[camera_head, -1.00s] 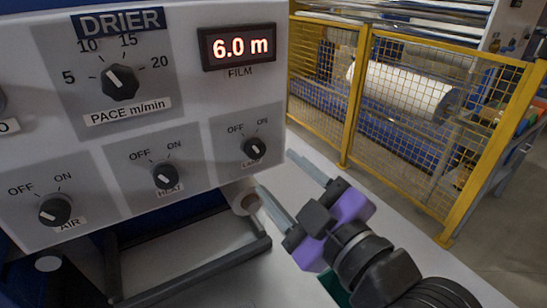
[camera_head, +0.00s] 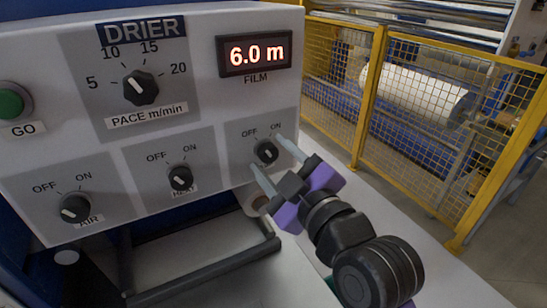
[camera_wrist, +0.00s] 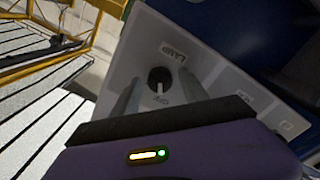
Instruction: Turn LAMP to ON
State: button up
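The LAMP knob (camera_head: 266,151) is a small black dial with a white pointer line, at the right end of the DRIER panel's lower row. Its OFF and ON marks sit above it in the head view, and the pointer leans to the OFF side. In the wrist view the knob (camera_wrist: 160,80) shows between my two fingers, with the LAMP label (camera_wrist: 173,52) beyond it and the pointer toward the OFF mark. My gripper (camera_head: 267,153) is open, with one finger on each side of the knob. I cannot tell whether the fingertips touch it.
The PACE dial (camera_head: 140,87), green GO button (camera_head: 12,103) and FILM display (camera_head: 254,52) reading 6.0 m are above. A yellow fence (camera_head: 368,95) stands to the right.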

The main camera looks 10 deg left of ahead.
grip_shut()
jog(key=shift+m, duration=0.3)
jog(key=m+p, duration=0.3)
jog(key=m, duration=0.3)
jog(key=m+p, duration=0.3)
jog(key=m, duration=0.2)
jog(key=shift+m, duration=0.3)
dwell(0.4)
jog(key=shift+o, duration=0.9)
grip_release()
